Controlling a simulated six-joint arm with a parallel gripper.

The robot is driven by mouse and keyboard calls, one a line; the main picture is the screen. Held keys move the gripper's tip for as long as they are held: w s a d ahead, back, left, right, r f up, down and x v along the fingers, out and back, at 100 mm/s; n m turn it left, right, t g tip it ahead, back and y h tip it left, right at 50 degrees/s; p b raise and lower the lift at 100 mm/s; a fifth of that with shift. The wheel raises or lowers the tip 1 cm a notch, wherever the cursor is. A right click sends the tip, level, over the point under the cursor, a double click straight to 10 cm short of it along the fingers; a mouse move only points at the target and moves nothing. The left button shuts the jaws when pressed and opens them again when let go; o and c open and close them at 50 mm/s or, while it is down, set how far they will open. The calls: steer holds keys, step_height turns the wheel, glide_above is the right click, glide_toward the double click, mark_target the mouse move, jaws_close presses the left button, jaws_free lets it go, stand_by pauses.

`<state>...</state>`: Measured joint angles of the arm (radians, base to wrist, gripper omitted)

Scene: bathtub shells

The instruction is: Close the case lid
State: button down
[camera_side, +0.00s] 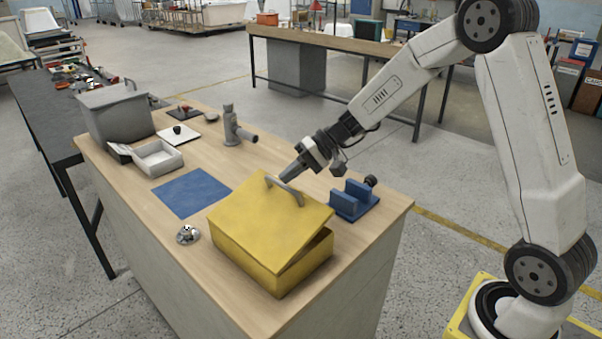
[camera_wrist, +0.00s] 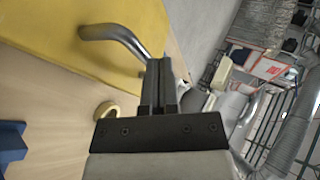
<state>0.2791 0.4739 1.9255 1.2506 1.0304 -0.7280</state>
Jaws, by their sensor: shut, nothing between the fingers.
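The yellow case (camera_side: 250,252) stands near the front of the wooden bench in the side view. Its lid (camera_side: 262,210) is partly open, tilted, with a dark wedge-shaped gap along the right side. A grey curved handle (camera_side: 288,193) sits on the lid, and shows in the wrist view (camera_wrist: 118,38) too. My gripper (camera_side: 286,178) is shut and empty, its fingertips just above and behind the handle. In the wrist view my shut fingers (camera_wrist: 160,68) are beside one end of the handle; I cannot tell whether they touch it.
A blue block fixture (camera_side: 352,203) stands right of the case. A blue mat (camera_side: 192,192), a small metal part (camera_side: 188,235), a white tray (camera_side: 159,158), a grey box (camera_side: 117,118) and a grey fitting (camera_side: 236,128) lie to the left and back. Bare bench lies between them.

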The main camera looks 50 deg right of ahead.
steer(key=d+f+y, duration=0.2)
steer(key=f, duration=0.1)
steer(key=shift+f+m, duration=0.2)
steer(key=shift+m, duration=0.1)
steer(key=shift+d+f, duration=0.25)
steer(key=shift+f, duration=0.2)
steer(key=shift+d+f, duration=0.2)
steer(key=shift+f, duration=0.35)
steer(key=shift+d+r, duration=0.15)
steer(key=shift+r, duration=0.7)
steer(key=r+v, duration=0.1)
steer(key=v, duration=1)
steer(key=shift+w, duration=0.1)
